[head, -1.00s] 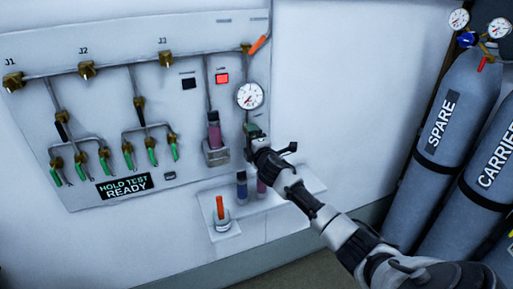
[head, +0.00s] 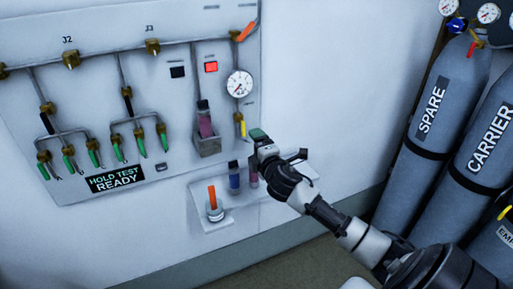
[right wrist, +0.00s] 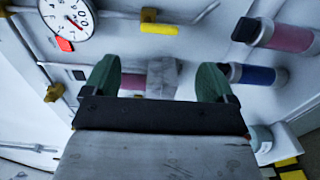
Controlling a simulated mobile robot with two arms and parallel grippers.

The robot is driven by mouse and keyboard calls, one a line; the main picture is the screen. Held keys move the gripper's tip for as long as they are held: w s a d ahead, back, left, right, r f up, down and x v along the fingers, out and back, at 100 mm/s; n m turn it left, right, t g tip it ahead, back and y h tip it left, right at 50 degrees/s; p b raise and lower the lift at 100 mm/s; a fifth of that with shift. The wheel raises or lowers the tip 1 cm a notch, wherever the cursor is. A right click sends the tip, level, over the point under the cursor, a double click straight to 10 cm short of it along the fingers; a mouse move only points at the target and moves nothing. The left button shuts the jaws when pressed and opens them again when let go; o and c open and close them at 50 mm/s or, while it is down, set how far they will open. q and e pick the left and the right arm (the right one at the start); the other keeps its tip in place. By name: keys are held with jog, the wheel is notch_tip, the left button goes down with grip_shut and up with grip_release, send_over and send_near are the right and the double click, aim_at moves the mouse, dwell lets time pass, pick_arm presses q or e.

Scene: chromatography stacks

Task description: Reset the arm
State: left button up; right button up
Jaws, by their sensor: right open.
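My right gripper (head: 258,136) is in front of the wall panel, just below and right of the pressure gauge (head: 238,83). In the right wrist view its two green fingertips (right wrist: 157,80) stand wide apart, with nothing held between them. A yellow valve handle (head: 241,125) hangs below the gauge, apart from the gripper. It also shows in the right wrist view (right wrist: 160,28), beyond the fingers. My right arm reaches in from the lower right. My left gripper is not in view.
A small shelf (head: 240,212) below the gripper holds a blue vial (head: 234,178), a purple vial (head: 253,173) and an orange stick (head: 212,197) in a holder. Another purple vial (head: 204,122) sits in a panel bracket. Grey gas cylinders (head: 440,112) stand at right. Open wall lies between.

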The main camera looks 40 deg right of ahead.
jog(key=s+f+m+g, duration=0.2)
jog(key=s+f+g, duration=0.1)
jog(key=f, duration=1)
jog(key=s+f+m+g, duration=0.2)
jog(key=s+f+g, duration=0.1)
jog(key=f, duration=0.9)
jog(key=s+a+f+m+g+y, duration=0.1)
jog(key=s+a+f+m+g, duration=0.1)
jog(key=s+f, duration=0.45)
jog(key=s+a+f+m+g, duration=0.15)
jog(key=s+f, duration=0.25)
jog(key=f, duration=0.5)
jog(key=s+a+f+m+g+y, duration=0.1)
jog(key=s+a+f, duration=0.4)
jog(key=s, duration=0.6)
jog(key=s+a+f+m+g+y, duration=0.1)
jog(key=s+a+f, duration=0.4)
jog(key=s, duration=0.6)
jog(key=s+a+f+m+g+y, duration=0.1)
jog(key=s+a+f+m+g, duration=0.2)
jog(key=s, duration=0.9)
notch_tip(320, 180, down, 4)
jog(key=shift+a+f+g, duration=0.15)
jog(key=shift+a+g, duration=0.85)
jog(key=shift+g, duration=0.05)
